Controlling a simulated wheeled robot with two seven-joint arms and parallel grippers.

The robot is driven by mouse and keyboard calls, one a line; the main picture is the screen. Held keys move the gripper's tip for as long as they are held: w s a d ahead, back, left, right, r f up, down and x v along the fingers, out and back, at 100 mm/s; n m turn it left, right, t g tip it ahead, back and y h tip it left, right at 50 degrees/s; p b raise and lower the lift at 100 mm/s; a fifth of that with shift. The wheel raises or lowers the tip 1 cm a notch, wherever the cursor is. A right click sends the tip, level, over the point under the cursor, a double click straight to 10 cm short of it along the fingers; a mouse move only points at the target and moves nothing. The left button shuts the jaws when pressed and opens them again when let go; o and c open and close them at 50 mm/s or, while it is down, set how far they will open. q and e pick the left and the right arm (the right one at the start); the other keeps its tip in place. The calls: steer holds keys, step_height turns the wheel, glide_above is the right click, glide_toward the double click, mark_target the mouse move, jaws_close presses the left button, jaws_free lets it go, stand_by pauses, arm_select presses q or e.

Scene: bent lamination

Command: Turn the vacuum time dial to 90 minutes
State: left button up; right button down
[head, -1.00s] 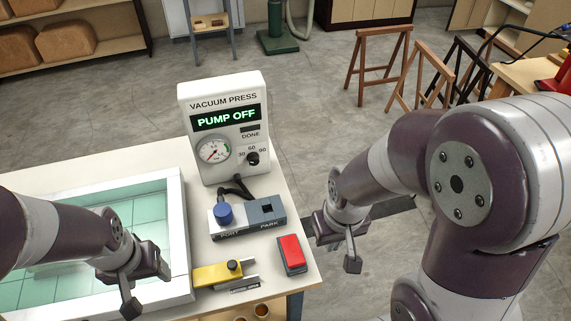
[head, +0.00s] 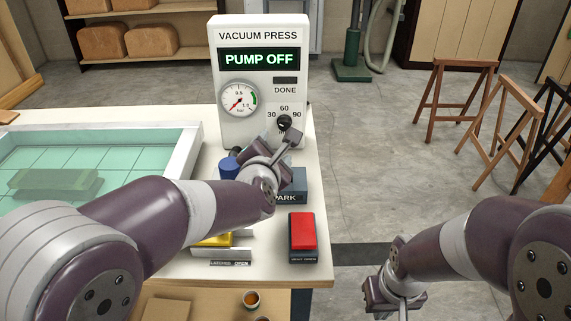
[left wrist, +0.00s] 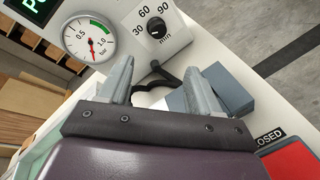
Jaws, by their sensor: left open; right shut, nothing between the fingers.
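The white vacuum press (head: 230,125) stands at the back of the table, its display reading PUMP OFF. Its black time dial (head: 284,122) sits among the marks 30, 60 and 90; it also shows in the left wrist view (left wrist: 157,30). I cannot surely read where its pointer stands. My left gripper (head: 285,143) is open and empty, just below and in front of the dial, not around it. In the left wrist view its two fingers (left wrist: 160,85) stand apart below the dial. My right gripper (head: 402,308) is shut and empty at the lower right, off the table.
The PORT/PARK block (head: 292,196) with a blue knob (head: 229,167) is partly hidden behind my left gripper. A red button (head: 303,232) lies nearer the front. A glass-topped tray (head: 188,150) fills the table's left. A pressure gauge (head: 240,99) sits left of the dial.

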mark_target(285, 125)
arm_select(q)
steer(key=f+n+t+b, duration=0.1)
steer(key=n, duration=0.1)
steer(key=d+f+n+y+b, duration=0.1)
steer(key=n+b, duration=0.1)
steer(key=n, duration=0.1)
steer(key=w+d+f+n+t+b, duration=0.1)
steer(key=n, duration=0.2)
steer(key=shift+d+f+t+b, duration=0.15)
steer(key=shift+f+t+b, duration=0.15)
steer(key=shift+f+b, duration=0.1)
steer(key=shift+s+d+r+n+y+b, duration=0.1)
steer(key=shift+n+y+b, duration=0.05)
steer(key=shift+n, duration=0.35)
steer(key=shift+d+r+n+y+b, duration=0.1)
steer(key=shift+n+y+b, duration=0.05)
steer(key=shift+n, duration=0.35)
steer(key=shift+a+r+n+t, duration=0.1)
steer(key=shift+r+n+t, duration=0.1)
steer(key=shift+n+t, duration=0.15)
steer(key=shift+w+r, duration=0.15)
steer(key=shift+w, duration=0.3)
steer(key=w, duration=1.1)
steer(key=shift+w+p, duration=0.35)
steer(key=shift+p, duration=0.05)
arm_select(e)
step_height(285, 125, down, 9)
arm_select(q)
steer(key=c, duration=1)
